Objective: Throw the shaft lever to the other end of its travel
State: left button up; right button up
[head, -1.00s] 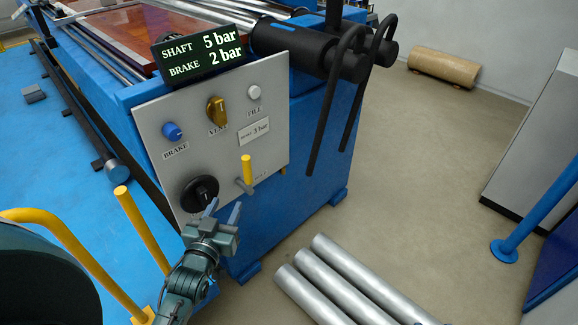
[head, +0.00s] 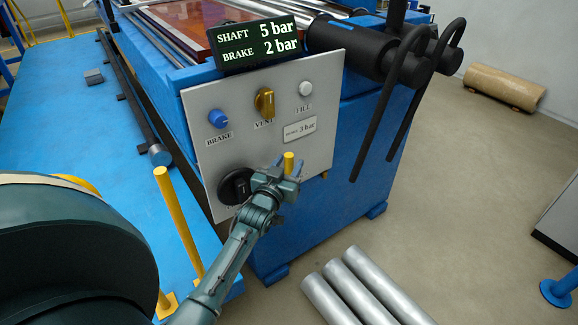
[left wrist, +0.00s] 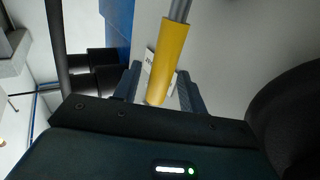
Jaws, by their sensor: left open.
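The shaft lever with its yellow handle (head: 289,162) is at the lower right of the grey control panel (head: 205,107). Its handle stands upright in the head view, and its base is hidden behind my gripper. My left gripper (head: 287,169) is open, with a finger on either side of the handle. In the left wrist view, the yellow handle (left wrist: 169,62) reaches down between the two open fingers (left wrist: 158,88), with visible gaps beside it. I cannot tell whether anything touches. My right gripper is not in view.
A black knob (head: 233,187) is just left of my gripper. Above are a blue BRAKE knob (head: 218,118), a yellow VENT knob (head: 265,101) and a white FILL button (head: 306,88). The display (head: 254,44) reads shaft 5 bar, brake 2 bar. Silver tubes (head: 365,283) lie on the floor.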

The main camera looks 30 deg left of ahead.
pick_arm(q)
jog(key=shift+w, duration=0.45)
jog(key=shift+c, duration=0.2)
grip_shut()
